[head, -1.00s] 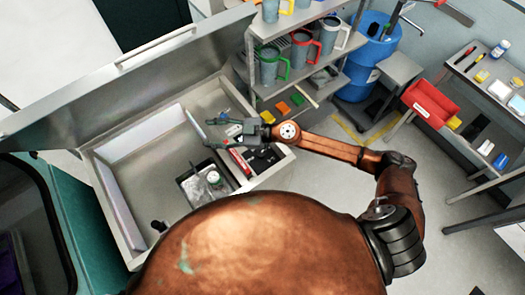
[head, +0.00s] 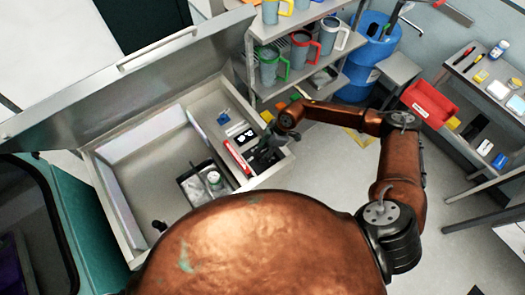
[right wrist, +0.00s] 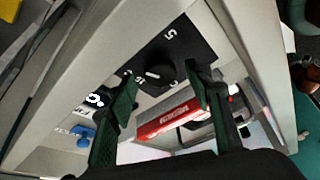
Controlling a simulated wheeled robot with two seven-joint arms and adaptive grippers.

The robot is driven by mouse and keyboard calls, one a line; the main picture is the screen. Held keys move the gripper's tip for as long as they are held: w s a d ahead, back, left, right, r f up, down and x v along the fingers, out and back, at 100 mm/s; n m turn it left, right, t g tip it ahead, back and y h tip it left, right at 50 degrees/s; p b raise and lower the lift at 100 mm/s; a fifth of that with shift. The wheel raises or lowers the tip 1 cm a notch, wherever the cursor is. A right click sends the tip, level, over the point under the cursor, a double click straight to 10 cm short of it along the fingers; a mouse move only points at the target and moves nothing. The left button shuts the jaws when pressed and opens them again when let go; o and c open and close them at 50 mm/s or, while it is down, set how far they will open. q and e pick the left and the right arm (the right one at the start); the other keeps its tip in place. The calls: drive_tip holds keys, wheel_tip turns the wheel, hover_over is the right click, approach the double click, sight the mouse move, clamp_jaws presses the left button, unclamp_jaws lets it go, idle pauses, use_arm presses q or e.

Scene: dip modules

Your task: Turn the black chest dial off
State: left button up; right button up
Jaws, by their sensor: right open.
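The black dial (right wrist: 157,73) is a small round knob with a white pointer mark. It sits on a black panel (right wrist: 180,45) with white markings, in the right part of the open chest (head: 120,205). In the head view my right gripper (head: 266,143) is over the panel (head: 262,163) and hides much of it, with the dial not clear there. In the right wrist view my right gripper (right wrist: 162,82) is open, with its dark green fingers on either side of the dial. I cannot tell whether they touch it. My left gripper is not in view.
A red box (right wrist: 168,118) lies close beside the panel. A blue item (head: 222,117) and a black-and-white item (head: 245,136) lie in the same compartment. A dark tray (head: 195,187) holds a jar. The raised lid (head: 125,85) and a mug shelf (head: 290,88) stand behind.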

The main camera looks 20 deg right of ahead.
drive_tip(key=shift+a+f, duration=0.2)
drive_tip(key=shift+f, duration=0.25)
drive_tip(key=shift+c, duration=0.3)
drive_tip(key=c, duration=1.1)
